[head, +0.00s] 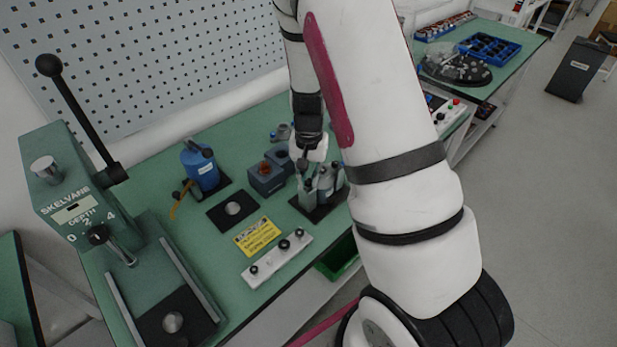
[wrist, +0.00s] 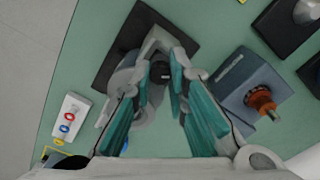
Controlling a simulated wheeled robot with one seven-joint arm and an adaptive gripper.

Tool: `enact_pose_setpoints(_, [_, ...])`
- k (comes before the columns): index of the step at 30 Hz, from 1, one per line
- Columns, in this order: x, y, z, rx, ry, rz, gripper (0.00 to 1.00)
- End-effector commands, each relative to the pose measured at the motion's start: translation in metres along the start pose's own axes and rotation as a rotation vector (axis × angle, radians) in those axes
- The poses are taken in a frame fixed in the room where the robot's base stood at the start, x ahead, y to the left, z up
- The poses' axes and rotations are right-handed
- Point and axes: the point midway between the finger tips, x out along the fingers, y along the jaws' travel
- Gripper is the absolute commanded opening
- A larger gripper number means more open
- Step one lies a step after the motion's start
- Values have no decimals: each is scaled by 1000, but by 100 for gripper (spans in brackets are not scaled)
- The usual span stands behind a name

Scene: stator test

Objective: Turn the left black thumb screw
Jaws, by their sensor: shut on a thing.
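A grey-green fixture block (head: 307,194) stands on a black base plate on the green bench, and it also shows in the wrist view (wrist: 159,42). A black thumb screw (wrist: 160,71) sits at the fixture, between my fingers in the wrist view. My gripper (head: 303,160) reaches down over the fixture from above. In the wrist view my gripper (wrist: 160,68) is shut on the thumb screw, with a teal-padded finger on either side. The fingers hide part of the screw and fixture. Its thread cannot be seen.
A blue-grey block (head: 266,178) with orange-red terminals stands close left of the fixture. A lever press (head: 75,190) stands at left.

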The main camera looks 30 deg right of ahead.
Motion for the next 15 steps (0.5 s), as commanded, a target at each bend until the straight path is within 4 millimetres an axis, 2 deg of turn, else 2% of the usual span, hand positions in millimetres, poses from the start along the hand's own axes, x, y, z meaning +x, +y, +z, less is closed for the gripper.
enact_pose_setpoints(9, [0,-1,0,21,0,-1,0])
enact_pose_setpoints(10, [0,-1,0,21,1,-1,21])
enact_pose_setpoints(12, [0,-1,0,21,0,-1,36])
enact_pose_setpoints(15, [0,0,0,21,0,-1,36])
